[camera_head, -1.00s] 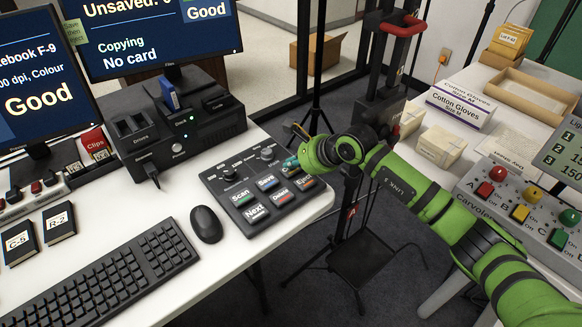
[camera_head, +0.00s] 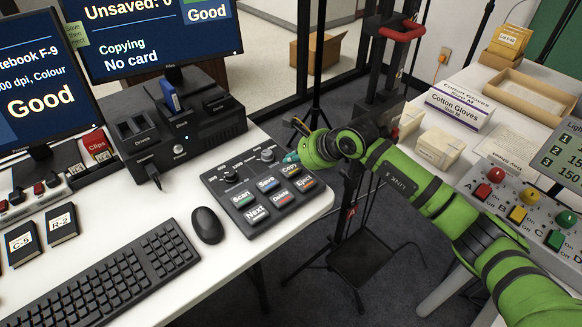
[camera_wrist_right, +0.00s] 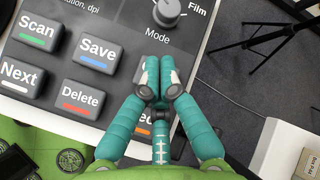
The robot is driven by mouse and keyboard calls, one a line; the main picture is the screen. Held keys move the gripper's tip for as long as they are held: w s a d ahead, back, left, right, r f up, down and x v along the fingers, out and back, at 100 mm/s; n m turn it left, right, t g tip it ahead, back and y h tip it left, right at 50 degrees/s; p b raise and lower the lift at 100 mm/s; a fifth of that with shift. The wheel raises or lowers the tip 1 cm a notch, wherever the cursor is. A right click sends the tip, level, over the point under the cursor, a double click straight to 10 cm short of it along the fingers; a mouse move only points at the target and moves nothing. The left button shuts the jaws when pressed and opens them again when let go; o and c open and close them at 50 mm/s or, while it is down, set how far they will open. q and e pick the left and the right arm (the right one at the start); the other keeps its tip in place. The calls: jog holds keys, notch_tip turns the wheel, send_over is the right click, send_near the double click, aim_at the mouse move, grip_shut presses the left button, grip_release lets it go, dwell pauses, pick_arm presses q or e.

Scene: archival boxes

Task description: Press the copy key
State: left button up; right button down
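The key panel (camera_head: 262,190) is a dark box on the right end of the white desk, with labelled keys and knobs. Its copy key (camera_head: 290,171) is dark with a white label, at the upper right of the keys, above the eject key (camera_head: 305,184). My right gripper (camera_head: 291,158) is just behind and above the copy key; I cannot tell whether it touches it. In the right wrist view its teal fingers (camera_wrist_right: 160,82) are together with nothing between them, and they hide the copy key there. My left gripper is not in view.
A mouse (camera_head: 207,225) and keyboard (camera_head: 115,275) lie left of the panel. A black drive unit (camera_head: 190,125) stands behind, under a monitor (camera_head: 150,35) reading "Copying No card". The desk's right edge is close to the panel. A second table stands at right.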

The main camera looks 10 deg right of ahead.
aim_at(292, 171)
jog(key=shift+r+p, duration=1.1)
jog(key=shift+r, duration=1.15)
jog(key=shift+a, duration=0.1)
